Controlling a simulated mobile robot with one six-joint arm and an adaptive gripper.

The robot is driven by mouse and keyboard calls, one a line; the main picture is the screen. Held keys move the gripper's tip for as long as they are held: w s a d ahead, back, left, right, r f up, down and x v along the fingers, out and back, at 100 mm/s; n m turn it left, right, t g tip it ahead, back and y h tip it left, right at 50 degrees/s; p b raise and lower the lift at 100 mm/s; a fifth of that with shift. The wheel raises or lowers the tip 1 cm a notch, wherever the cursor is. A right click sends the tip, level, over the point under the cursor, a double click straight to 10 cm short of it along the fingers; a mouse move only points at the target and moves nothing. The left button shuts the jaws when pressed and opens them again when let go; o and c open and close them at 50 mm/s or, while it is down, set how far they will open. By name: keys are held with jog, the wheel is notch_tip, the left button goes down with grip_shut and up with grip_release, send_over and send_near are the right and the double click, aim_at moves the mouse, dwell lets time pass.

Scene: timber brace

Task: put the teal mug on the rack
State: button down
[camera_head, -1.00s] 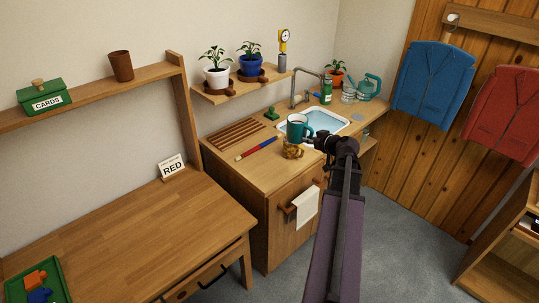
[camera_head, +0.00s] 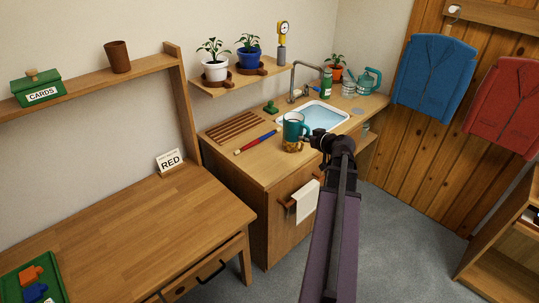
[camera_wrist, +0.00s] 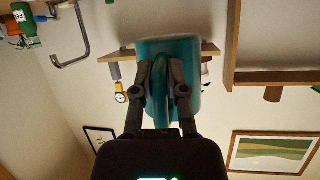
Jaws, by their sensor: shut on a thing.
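The teal mug (camera_head: 292,127) is held upright in the head view, in front of the sink. My gripper (camera_head: 311,139) is at its right side, shut on it. In the wrist view, the mug (camera_wrist: 185,58) fills the top middle, with its handle between the two fingers of my gripper (camera_wrist: 161,88). The slatted wooden rack (camera_head: 236,127) lies on the counter, left of the mug, and looks empty. I cannot tell how high the mug is above the counter.
A mottled brown item (camera_head: 292,147) sits just below the mug in the picture. The sink (camera_head: 320,117), tap (camera_head: 293,82) and green item (camera_head: 271,108) are behind. A plant shelf (camera_head: 240,80) overhangs the back.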

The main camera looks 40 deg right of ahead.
jog(key=a+f+b, duration=0.3)
jog(key=f+b, duration=0.3)
jog(key=f, duration=0.1)
jog(key=a+f+b, duration=0.4)
jog(key=f+b, duration=0.2)
jog(key=shift+w+f+b, duration=0.25)
jog(key=shift+f+b, duration=0.15)
jog(key=shift+w, duration=0.1)
jog(key=b, duration=0.1)
send_over(279, 162)
jog(key=shift+w+f, duration=0.1)
jog(key=shift+f, duration=0.75)
jog(key=shift+f+b, duration=0.1)
jog(key=shift+b, duration=0.25)
jog(key=shift+f+b, duration=1.65)
